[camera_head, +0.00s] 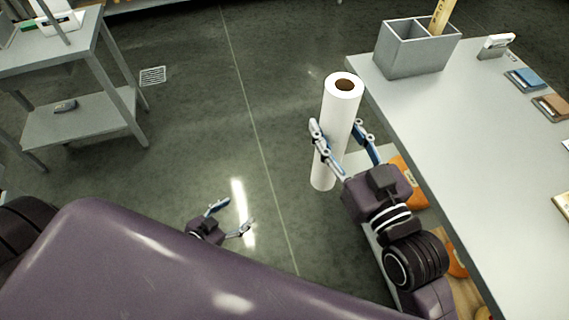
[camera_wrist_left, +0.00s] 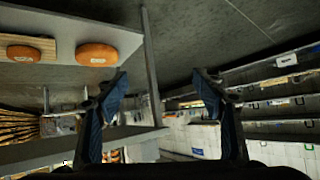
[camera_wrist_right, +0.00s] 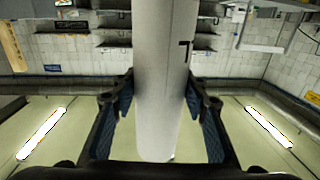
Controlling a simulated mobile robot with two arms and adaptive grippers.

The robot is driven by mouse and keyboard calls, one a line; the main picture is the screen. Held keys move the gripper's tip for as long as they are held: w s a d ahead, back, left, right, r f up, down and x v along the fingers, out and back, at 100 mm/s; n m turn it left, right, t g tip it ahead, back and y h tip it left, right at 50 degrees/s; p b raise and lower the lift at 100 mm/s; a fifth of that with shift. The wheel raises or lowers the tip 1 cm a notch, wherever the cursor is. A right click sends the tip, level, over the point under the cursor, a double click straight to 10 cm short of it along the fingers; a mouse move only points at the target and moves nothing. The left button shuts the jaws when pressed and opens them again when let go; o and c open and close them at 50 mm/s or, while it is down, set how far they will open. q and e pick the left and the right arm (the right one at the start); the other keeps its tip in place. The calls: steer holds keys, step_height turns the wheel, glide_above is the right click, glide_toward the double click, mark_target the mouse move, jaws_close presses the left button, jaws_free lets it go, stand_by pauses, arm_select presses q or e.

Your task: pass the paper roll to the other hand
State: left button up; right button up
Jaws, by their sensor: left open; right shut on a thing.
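The paper roll (camera_head: 341,110) is a long white cylinder with a brown core, held nearly upright, clear of the grey table's left edge. My right gripper (camera_head: 342,142) is shut on its middle, one finger on each side. In the right wrist view the roll (camera_wrist_right: 164,85) runs between the two fingers of the right gripper (camera_wrist_right: 158,100). My left gripper (camera_head: 231,217) is open and empty, low in front of my purple body, to the left of and below the roll. In the left wrist view the left gripper's fingers (camera_wrist_left: 163,95) are spread with nothing between them.
The grey table (camera_head: 460,150) fills the right side, with a grey divided box (camera_head: 416,50) at its far end. Orange cheese wheels show under the table. A grey shelf rack (camera_head: 80,115) stands at the upper left. The floor between is clear.

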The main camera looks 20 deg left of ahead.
arm_select(q)
steer(key=w+d+r+m+t+h, duration=0.15)
steer(key=d+r, duration=0.25)
steer(key=r, duration=0.6)
steer(key=w+d+r+m+t+h, duration=0.1)
steer(key=d+r+h, duration=0.25)
steer(key=r, duration=0.55)
arm_select(e)
steer(key=shift+r, duration=0.15)
arm_select(q)
steer(key=m+t+h, duration=0.1)
steer(key=h, duration=0.3)
glide_toward(337, 139)
step_height(337, 139, down, 4)
steer(key=w+a, duration=0.1)
steer(key=x, duration=1.2)
steer(key=shift+w+a, duration=0.15)
steer(key=shift+w, duration=0.05)
steer(key=shift+s, duration=0.1)
steer(key=c, duration=1.5)
steer(key=shift+r, duration=0.15)
steer(key=shift+c, duration=0.9)
arm_select(e)
steer(key=o, duration=1.6)
